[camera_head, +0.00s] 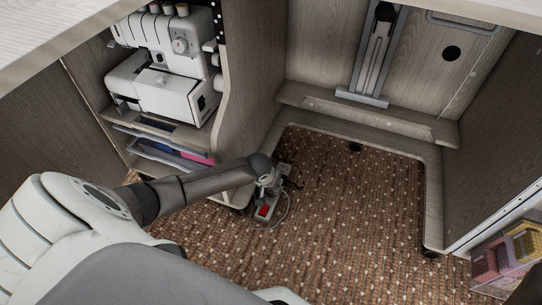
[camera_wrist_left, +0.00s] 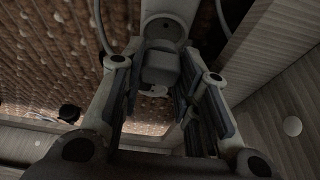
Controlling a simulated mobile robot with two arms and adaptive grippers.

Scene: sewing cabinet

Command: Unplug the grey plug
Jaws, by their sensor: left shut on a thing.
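A light power strip (camera_head: 265,210) with a red switch lies on the carpet beside the cabinet's left pedestal. My left gripper (camera_head: 269,182) is low over its far end. In the left wrist view, the grey plug (camera_wrist_left: 160,68) is between the two fingers of my left gripper (camera_wrist_left: 158,85), which is shut on it. A pale round socket face (camera_wrist_left: 164,28) of the strip shows right behind the plug. I cannot tell whether the plug's pins are still in the socket. My right gripper is in neither view.
A cable (camera_head: 285,212) loops beside the strip. The cabinet's side panel (camera_head: 250,85) stands close to the left gripper. A white overlock machine (camera_head: 165,75) sits on the left shelf. Open carpet (camera_head: 345,220) lies to the right; colored boxes (camera_head: 505,250) stand at far right.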

